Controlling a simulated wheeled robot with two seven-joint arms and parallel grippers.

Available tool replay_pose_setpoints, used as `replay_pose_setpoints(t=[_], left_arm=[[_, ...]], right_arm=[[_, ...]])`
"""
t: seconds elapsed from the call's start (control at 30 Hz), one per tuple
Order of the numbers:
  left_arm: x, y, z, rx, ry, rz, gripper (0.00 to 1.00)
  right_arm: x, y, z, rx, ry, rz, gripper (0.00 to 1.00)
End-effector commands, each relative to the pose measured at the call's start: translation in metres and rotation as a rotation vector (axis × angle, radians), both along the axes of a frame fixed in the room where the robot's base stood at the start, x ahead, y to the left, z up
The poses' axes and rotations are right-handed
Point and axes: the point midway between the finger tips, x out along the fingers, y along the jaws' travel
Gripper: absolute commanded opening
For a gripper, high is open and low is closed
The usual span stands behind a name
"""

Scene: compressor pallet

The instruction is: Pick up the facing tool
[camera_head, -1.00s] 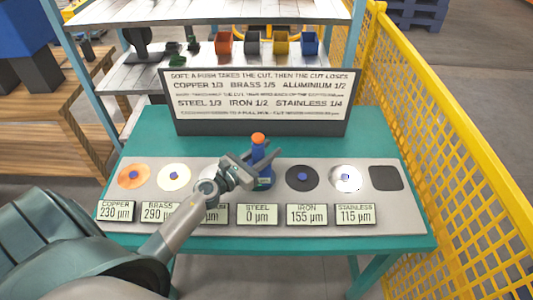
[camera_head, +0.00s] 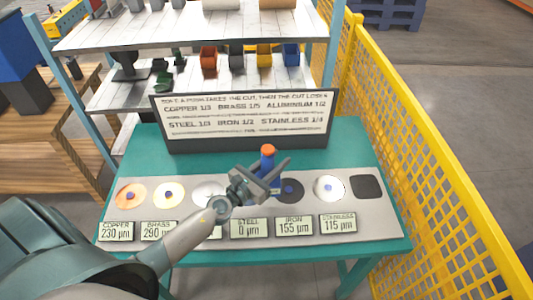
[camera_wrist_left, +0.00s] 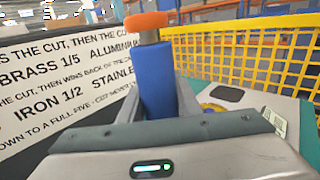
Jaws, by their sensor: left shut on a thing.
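The facing tool (camera_head: 267,166) has a blue body and an orange top. It stands about upright between the fingers of my left gripper (camera_head: 270,180), which is shut on it, over the test bench between the steel and iron places. In the left wrist view the tool (camera_wrist_left: 157,80) fills the middle, with a grey finger on either side. Its lower end is hidden by the gripper, and I cannot tell the exact gap beneath it. My right gripper is not in view.
The grey plate (camera_head: 375,226) carries round metal discs, a dark square pad (camera_head: 367,187) and readout labels; steel (camera_head: 248,228) reads 0 µm. A sign board (camera_head: 245,120) stands behind. A yellow mesh fence (camera_head: 430,170) runs along the right, shelves (camera_head: 190,35) at the back.

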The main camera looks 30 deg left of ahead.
Motion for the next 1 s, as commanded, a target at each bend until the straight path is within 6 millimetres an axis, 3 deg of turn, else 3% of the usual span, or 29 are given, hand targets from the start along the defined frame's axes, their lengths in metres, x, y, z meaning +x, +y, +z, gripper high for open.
replay_pose_setpoints(t=[0.03, 0.3, 1.0], left_arm=[[0.001, -0.005, 0.013, -0.001, -0.006, 0.001, 0.00], [0.001, -0.030, 0.024, -0.003, -0.007, -0.001, 0.00], [0.001, -0.039, 0.027, 0.000, -0.005, 0.001, 0.00]], right_arm=[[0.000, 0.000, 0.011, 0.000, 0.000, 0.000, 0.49], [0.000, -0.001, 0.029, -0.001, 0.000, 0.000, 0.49], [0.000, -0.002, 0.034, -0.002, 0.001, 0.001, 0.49]])
